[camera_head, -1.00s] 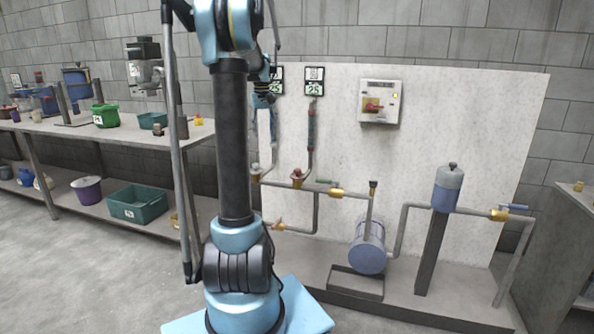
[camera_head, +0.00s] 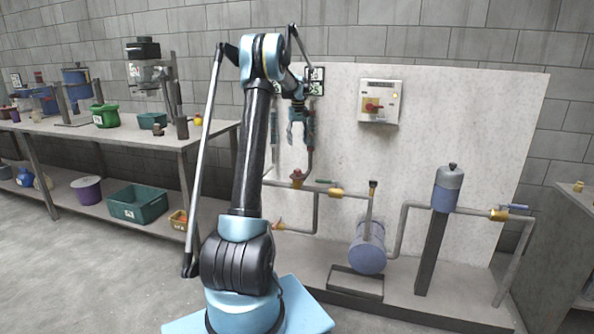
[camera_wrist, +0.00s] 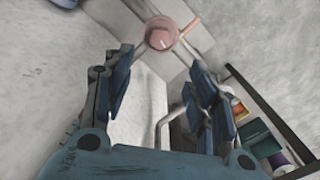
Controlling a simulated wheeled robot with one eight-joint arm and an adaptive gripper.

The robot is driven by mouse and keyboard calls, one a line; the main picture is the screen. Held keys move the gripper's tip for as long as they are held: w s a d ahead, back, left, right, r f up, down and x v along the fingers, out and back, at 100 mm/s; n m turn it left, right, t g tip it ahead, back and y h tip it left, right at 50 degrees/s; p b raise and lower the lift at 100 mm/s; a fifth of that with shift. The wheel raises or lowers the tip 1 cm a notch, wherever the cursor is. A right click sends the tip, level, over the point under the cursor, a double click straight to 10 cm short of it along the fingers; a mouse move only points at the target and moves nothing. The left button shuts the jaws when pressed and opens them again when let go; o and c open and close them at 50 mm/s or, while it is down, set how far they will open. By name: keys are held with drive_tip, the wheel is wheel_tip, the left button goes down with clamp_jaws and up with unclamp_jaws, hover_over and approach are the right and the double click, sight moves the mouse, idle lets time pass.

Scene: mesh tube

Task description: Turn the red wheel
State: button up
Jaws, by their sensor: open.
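A small red wheel (camera_head: 297,175) sits on the pipework at the lower left of the pale panel. In the wrist view a round, pinkish-red thing (camera_wrist: 162,34), which looks like this wheel, lies ahead of the fingertips and roughly between them. My gripper (camera_head: 298,146) is open and points down above the wheel, with a visible gap to it. In the wrist view both fingers of my gripper (camera_wrist: 158,66) are spread, with nothing between them. Part of the pipe behind my gripper is hidden.
Pipes with a green-handled valve (camera_head: 327,182), a blue pump (camera_head: 368,248) and a blue-grey canister (camera_head: 448,188) stand right of the wheel. A switch box (camera_head: 380,101) hangs on the panel (camera_head: 450,120). A workbench (camera_head: 160,138) with containers stands left.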

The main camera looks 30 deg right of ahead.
sight(298, 173)
wheel_tip(298, 173, down, 15)
drive_tip(key=shift+r, duration=0.1)
idle(0.4)
drive_tip(key=c, duration=1)
